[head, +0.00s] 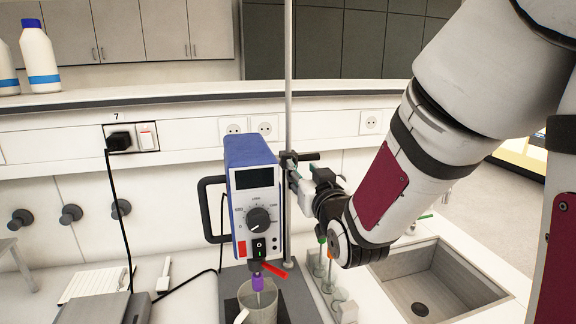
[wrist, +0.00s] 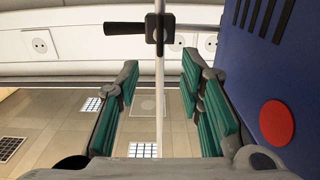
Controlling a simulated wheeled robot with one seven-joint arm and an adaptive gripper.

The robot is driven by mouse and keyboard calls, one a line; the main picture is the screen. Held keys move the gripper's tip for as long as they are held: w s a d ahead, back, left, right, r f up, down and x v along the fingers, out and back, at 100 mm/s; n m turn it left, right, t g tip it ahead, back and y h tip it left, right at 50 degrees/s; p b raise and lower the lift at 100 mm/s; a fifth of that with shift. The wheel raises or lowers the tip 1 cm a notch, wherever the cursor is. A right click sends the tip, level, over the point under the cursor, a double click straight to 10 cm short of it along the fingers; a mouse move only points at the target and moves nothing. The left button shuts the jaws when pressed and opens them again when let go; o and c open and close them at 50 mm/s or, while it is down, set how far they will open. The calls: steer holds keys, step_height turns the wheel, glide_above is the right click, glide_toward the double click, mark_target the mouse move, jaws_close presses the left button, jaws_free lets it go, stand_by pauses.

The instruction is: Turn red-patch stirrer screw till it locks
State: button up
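The stirrer (head: 252,180) is a blue-topped box with a dial, mounted on a thin vertical rod (head: 288,70). In the wrist view its blue side carries a round red patch (wrist: 277,123) at the right. A black clamp with a bar-like screw handle (head: 308,156) sits on the rod at the stirrer's upper right. In the wrist view the handle (wrist: 124,28) points left from the clamp (wrist: 158,28). My gripper (head: 294,172) is just below the clamp; its teal-padded fingers (wrist: 160,75) are apart, with the rod showing between them. Nothing is gripped.
A beaker (head: 262,303) stands under the stirrer's purple chuck (head: 257,281), beside a red lever (head: 274,270). Small glassware (head: 338,296) stands below my gripper, left of a sink (head: 430,280). A black cable (head: 120,215) hangs at the left. Bottles (head: 38,55) stand on the upper ledge.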

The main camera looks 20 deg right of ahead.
mark_target(295, 161)
steer(key=w+p, duration=0.1)
steer(key=w, duration=0.7)
steer(key=shift+w, duration=0.1)
jaws_close()
